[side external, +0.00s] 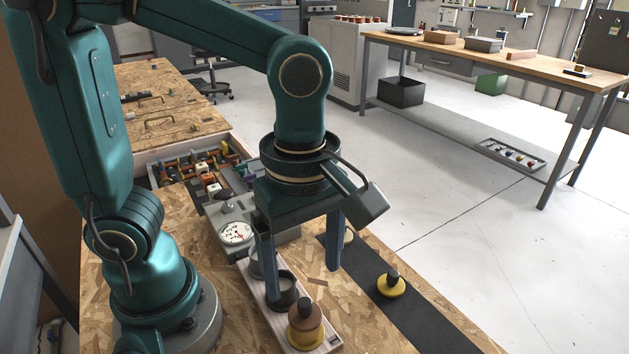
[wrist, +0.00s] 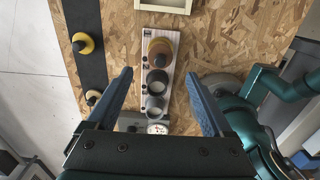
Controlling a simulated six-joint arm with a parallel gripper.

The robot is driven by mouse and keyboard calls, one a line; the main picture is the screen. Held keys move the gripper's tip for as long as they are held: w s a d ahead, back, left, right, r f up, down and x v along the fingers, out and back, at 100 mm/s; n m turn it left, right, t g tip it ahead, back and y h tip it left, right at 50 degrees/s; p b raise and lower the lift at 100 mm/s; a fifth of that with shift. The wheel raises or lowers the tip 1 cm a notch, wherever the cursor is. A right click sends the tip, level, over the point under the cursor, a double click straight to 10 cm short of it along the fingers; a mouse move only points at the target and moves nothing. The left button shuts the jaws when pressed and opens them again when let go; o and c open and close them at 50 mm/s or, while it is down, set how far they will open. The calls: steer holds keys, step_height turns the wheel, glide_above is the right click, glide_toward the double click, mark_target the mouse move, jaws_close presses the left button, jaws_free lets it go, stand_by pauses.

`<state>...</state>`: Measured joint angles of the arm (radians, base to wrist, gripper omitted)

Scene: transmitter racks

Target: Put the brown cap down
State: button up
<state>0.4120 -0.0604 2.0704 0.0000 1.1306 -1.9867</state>
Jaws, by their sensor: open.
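The brown cap (side external: 306,314), with a dark knob on top, sits upright at the near end of a pale board (side external: 334,341). A yellowish part shows under it. The wrist view also shows the brown cap (wrist: 159,49) on the board, in line with dark round cups (wrist: 157,82). My gripper (side external: 302,284) is open, with its two blue fingers wide apart and nothing between them. In the wrist view my gripper (wrist: 160,73) straddles the board, the fingertips on either side of it and clear of the cap. The cap's underside is hidden.
A grey unit with a dial (side external: 236,233) stands behind the board. Bare bench lies between board and strip.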

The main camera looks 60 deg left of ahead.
mark_target(305, 302)
step_height(305, 302, up, 5)
steer(key=a+f+m+t, duration=0.2)
steer(key=a+m+t, duration=0.3)
steer(key=m, duration=1.3)
steer(key=shift+s+a+t, duration=0.2)
steer(key=shift+a+t, duration=0.1)
steer(key=shift+a, duration=0.95)
